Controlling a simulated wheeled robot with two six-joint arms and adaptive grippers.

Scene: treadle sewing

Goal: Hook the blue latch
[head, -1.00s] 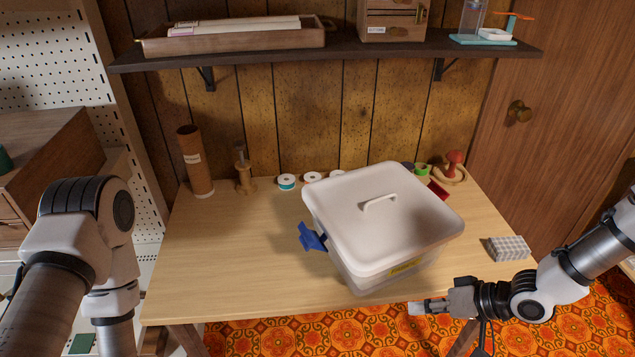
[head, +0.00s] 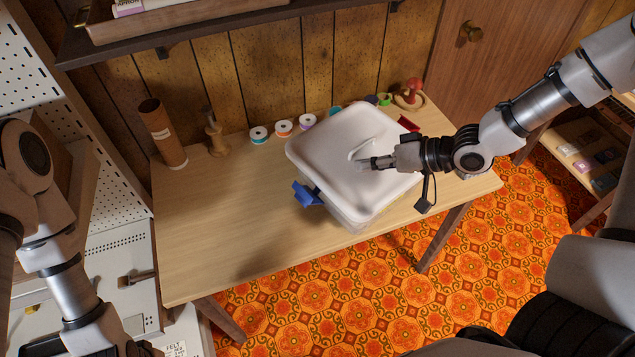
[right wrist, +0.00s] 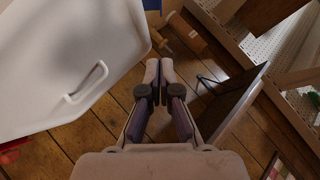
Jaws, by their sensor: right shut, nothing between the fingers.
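A white lidded box (head: 345,213) stands on the wooden table. Its lid (head: 330,135) has a white handle (head: 366,148). The blue latch (head: 306,194) is on the box's left side and sticks outward from it, with its outer end free. In the right wrist view, a bit of blue latch (right wrist: 152,4) shows at the top edge beside the lid (right wrist: 60,60). My right gripper (head: 366,162) is shut and empty, above the lid near the handle; its closed fingers (right wrist: 158,72) also show in the wrist view. My left arm is at the lower left; its fingers are outside the picture.
A brown tube (head: 163,132), a wooden spindle (head: 215,137) and several thread spools (head: 260,136) stand along the table's back. A red item (head: 408,123) lies behind the box. The table left of the latch is clear. A shelf (head: 185,35) hangs above.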

